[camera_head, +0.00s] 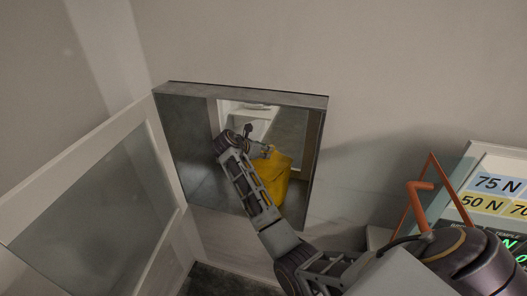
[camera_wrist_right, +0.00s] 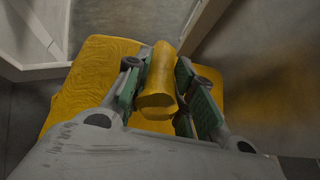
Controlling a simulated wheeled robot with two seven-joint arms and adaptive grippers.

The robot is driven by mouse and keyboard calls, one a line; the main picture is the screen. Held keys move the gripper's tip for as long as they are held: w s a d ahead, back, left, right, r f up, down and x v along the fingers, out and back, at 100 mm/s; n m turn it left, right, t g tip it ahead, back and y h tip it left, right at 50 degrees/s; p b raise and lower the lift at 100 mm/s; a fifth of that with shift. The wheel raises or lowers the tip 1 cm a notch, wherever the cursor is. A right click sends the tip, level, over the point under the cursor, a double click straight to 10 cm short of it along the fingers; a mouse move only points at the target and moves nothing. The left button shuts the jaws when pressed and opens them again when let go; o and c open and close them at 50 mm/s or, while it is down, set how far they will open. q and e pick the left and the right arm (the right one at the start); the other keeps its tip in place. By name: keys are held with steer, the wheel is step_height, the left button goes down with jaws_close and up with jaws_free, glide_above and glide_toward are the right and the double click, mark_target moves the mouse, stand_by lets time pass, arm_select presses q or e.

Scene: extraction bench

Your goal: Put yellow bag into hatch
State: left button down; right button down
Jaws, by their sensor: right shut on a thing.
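The yellow bag (camera_head: 274,180) is in the opening of the wall hatch (camera_head: 250,94), at the right side of the opening. My right arm reaches into the opening from the lower right and partly covers the bag. My right gripper (camera_head: 264,152) is at the bag's top. In the right wrist view, my right gripper (camera_wrist_right: 163,90) is shut on the bag's raised yellow top part (camera_wrist_right: 158,80). The wider body of the yellow bag (camera_wrist_right: 100,70) spreads out beyond the fingers. I cannot tell whether the bag's bottom touches a surface. My left gripper is not in view.
A framed glass door (camera_head: 90,190) stands open at the left of the hatch. A white surface shows through the opening. At the right are an orange-red bent frame (camera_head: 432,185) and a panel with force labels (camera_head: 497,184). Plain wall surrounds the hatch.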

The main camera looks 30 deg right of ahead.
steer(key=shift+s+a+f, duration=0.1)
steer(key=shift+s+f, duration=0.05)
steer(key=shift+f, duration=0.5)
stand_by(0.3)
steer(key=c, duration=1.1)
jaws_free()
steer(key=shift+a+r, duration=0.45)
steer(key=shift+a, duration=0.05)
steer(key=v, duration=1)
steer(key=shift+s+a+r, duration=0.15)
steer(key=shift+a+r, duration=0.1)
steer(key=shift+r, duration=0.05)
